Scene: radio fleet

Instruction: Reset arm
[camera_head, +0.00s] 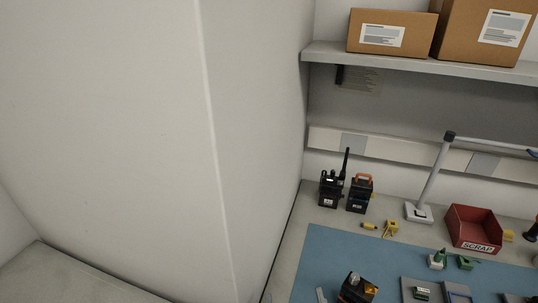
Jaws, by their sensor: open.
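My gripper and arm are not in the head view. A black radio with an upright antenna (328,189) stands at the back left of the workbench (290,262). A second black device with an orange handle (361,193) stands just right of it. Another black device with a yellow-orange part (357,288) sits on the blue mat (335,252) and is cut off by the bottom edge.
A pale wall corner (212,130) fills the left half. A shelf (420,57) holds two cardboard boxes (392,32). A red SCRAP bin (474,228), a grey lamp post (432,180), small yellow parts (390,227) and green parts (438,259) occupy the bench.

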